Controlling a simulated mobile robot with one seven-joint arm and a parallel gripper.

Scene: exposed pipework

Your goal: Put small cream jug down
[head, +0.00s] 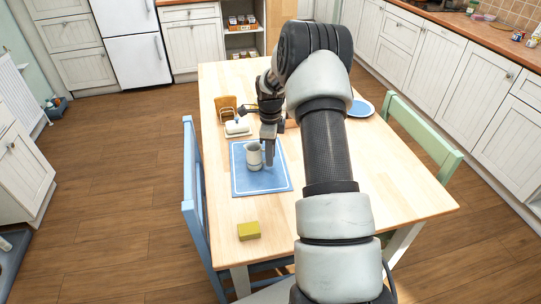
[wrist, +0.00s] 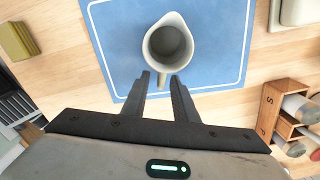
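The small cream jug (head: 254,158) stands upright on the blue placemat (head: 245,184) on the table. In the wrist view I look down into the empty jug (wrist: 168,45); its spout is at the top and its handle points toward me. My gripper (wrist: 160,76) is open, with the tip of the handle between its two fingertips and a gap showing beside it. In the head view my gripper (head: 268,155) is pointed down just right of the jug. The placemat also shows in the wrist view (wrist: 115,45).
A yellow block (head: 249,231) lies near the table's front edge. A wooden caddy (wrist: 285,110) is at the right. A blue plate (head: 361,108) lies beyond my arm. Chairs flank the table.

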